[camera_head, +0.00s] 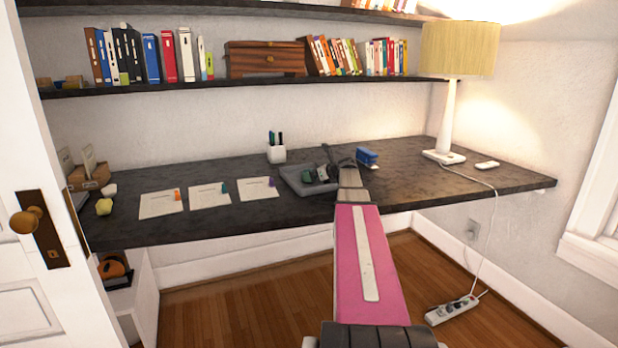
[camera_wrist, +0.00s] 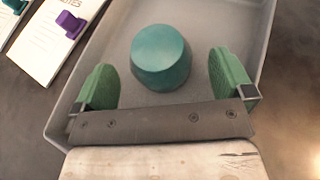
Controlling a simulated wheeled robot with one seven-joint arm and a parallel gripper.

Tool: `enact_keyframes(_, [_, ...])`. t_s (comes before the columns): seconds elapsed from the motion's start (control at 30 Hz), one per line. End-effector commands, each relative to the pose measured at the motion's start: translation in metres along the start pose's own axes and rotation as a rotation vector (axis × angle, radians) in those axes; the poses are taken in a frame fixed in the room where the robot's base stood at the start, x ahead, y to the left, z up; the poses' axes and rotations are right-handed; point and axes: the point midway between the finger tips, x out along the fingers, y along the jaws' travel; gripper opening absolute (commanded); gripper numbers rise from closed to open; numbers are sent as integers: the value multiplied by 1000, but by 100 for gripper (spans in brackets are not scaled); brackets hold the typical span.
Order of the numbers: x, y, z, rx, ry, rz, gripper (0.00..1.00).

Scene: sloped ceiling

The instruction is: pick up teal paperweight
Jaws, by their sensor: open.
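The teal paperweight (camera_wrist: 160,57) is a short, round block with a flat top. It sits in the grey tray (camera_wrist: 262,28) in the wrist view. My gripper (camera_wrist: 162,76) is open, with one green finger on each side of the paperweight. Gaps show between both fingers and the paperweight, so it is not held. In the head view my gripper (camera_head: 318,174) is over the grey tray (camera_head: 293,180) on the dark desk. There I cannot clearly tell the paperweight apart from the green fingers.
Paper sheets with small coloured markers (camera_head: 208,194) lie left of the tray. A white pen cup (camera_head: 276,153) stands behind it, and a blue stapler-like object (camera_head: 367,157) to its right. A lamp (camera_head: 446,120) stands at the right. A bookshelf (camera_head: 200,91) hangs above.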

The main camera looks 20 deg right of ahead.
Motion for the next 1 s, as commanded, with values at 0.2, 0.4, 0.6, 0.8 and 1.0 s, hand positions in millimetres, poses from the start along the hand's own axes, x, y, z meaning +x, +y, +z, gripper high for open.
enact_keyframes(0.2, [21,-1,0,0,0,0,99])
enact_keyframes(0.4, [20,0,0,0,0,0,89])
enact_keyframes(0.6, [20,0,0,0,0,0,33])
enact_keyframes(0.8, [20,0,1,0,-1,0,33])
enact_keyframes(1.0, [18,0,6,0,-1,0,33])
